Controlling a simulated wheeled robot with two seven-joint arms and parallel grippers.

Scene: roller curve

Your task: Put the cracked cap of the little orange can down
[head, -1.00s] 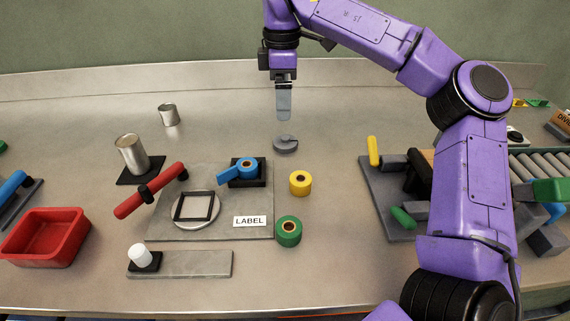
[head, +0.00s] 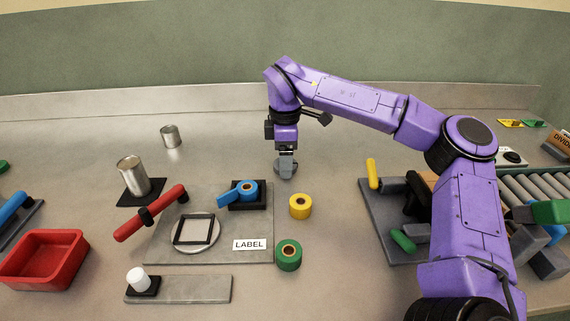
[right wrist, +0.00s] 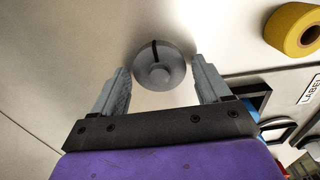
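The grey round cap (right wrist: 152,78) has a dark crack line from its edge toward its central knob. It lies on the bench, and my right gripper (head: 286,168) is right over it in the head view. In the right wrist view the two fingers of my right gripper (right wrist: 160,66) are apart, one on each side of the cap, with a gap at both sides. In the head view the fingers largely hide the cap. I see no orange can; two silver cans (head: 132,176) (head: 170,137) stand at the left. My left gripper is out of view.
A yellow roll (head: 300,206) and a green roll (head: 288,255) stand nearby. A grey board (head: 230,220) carries a blue roll, a red-handled part and a label. A red bin (head: 42,260) is at left, a roller conveyor (head: 540,188) at right.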

